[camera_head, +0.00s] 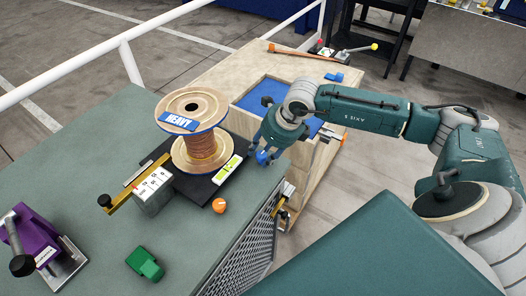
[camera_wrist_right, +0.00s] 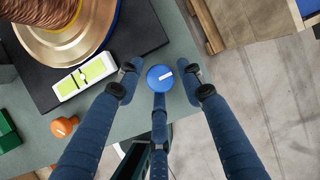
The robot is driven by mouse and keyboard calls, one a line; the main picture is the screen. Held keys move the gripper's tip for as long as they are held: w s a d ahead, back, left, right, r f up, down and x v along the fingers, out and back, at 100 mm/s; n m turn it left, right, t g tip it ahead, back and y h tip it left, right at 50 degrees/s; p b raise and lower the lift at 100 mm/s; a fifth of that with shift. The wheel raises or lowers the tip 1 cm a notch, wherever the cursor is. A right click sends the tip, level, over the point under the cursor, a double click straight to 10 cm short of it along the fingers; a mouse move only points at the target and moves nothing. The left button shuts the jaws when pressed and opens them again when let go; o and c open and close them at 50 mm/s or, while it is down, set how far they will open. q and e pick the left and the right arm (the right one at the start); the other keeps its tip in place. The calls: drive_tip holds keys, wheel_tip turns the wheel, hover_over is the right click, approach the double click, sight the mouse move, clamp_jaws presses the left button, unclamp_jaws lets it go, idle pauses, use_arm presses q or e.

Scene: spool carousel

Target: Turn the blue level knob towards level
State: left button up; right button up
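The blue level knob (camera_wrist_right: 159,78) is a round cap with a white mark, seen between my fingers in the right wrist view. My right gripper (camera_head: 266,153) is over the right edge of the green bench in the head view and largely hides the knob there. In the right wrist view its three blue fingers (camera_wrist_right: 163,84) are spread around the knob, with visible gaps on the left and right. A white bubble level with a green vial (camera_head: 231,167) lies on the black plate (camera_head: 200,188); it also shows in the wrist view (camera_wrist_right: 84,77). My left gripper is not in view.
A copper-wound spool marked HEAVY (camera_head: 193,108) stands on the plate. An orange knob (camera_head: 219,205) and a green block (camera_head: 145,262) sit nearby. A purple clamp (camera_head: 35,240) is at the left. A wooden table with a blue-lined tray (camera_head: 262,92) stands behind my gripper.

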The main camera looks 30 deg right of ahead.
drive_tip(key=c, duration=0.7)
drive_tip(key=shift+w+n+b, duration=0.15)
drive_tip(key=shift+n+b, duration=0.35)
drive_tip(key=shift+b, duration=0.35)
drive_tip(key=n+y+b, duration=0.1)
drive_tip(key=n+b, duration=0.2)
drive_tip(key=b, duration=0.1)
drive_tip(key=shift+w+d+n+g+b, duration=0.1)
drive_tip(key=shift+d+n+g+b, duration=0.05)
drive_tip(key=shift+n+g+b, duration=0.25)
drive_tip(key=n+y+b, duration=0.1)
drive_tip(key=n+b, duration=0.1)
drive_tip(key=shift+w+r+n+g, duration=0.1)
drive_tip(key=shift+n+g, duration=0.2)
drive_tip(key=shift+r+n+g+b, duration=0.15)
drive_tip(key=shift+n+g+b, duration=0.45)
drive_tip(key=shift+n, duration=0.6)
drive_tip(key=shift+y, duration=0.3)
